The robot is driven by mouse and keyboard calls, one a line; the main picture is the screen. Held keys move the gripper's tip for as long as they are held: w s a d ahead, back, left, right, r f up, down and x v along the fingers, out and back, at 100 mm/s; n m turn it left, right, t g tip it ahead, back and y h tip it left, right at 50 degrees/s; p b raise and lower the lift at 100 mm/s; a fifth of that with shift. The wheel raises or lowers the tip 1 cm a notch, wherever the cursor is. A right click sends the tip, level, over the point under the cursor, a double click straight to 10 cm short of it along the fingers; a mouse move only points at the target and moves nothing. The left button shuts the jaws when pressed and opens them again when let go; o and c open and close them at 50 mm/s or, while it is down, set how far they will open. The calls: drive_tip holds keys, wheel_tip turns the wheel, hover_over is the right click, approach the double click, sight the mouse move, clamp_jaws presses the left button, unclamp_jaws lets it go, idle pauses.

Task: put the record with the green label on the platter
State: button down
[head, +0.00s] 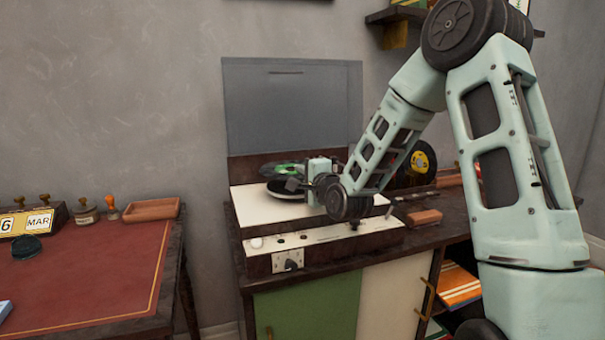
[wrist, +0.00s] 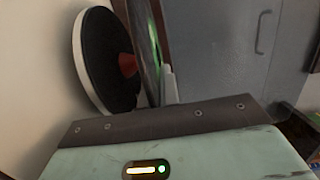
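The record with the green label (head: 284,169) is above the turntable's platter in the head view, apart from it and roughly flat. In the wrist view the record (wrist: 152,45) shows almost edge-on, with a green glint, at my gripper's finger (wrist: 169,86). My gripper (head: 300,178) is shut on the record's near right edge; the other finger is mostly hidden. The platter (head: 284,194) has a dark top and pale rim.
The turntable has a cream top (head: 262,211) and a raised grey lid (head: 290,105) behind. A record with a yellow label (head: 420,161) stands upright at right. A brown block (head: 424,217) lies on the cabinet. A red-topped desk (head: 90,270) is at left.

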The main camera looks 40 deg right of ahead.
idle(0.6)
drive_tip(key=c, duration=1.6)
unclamp_jaws()
drive_tip(key=shift+o, duration=0.2)
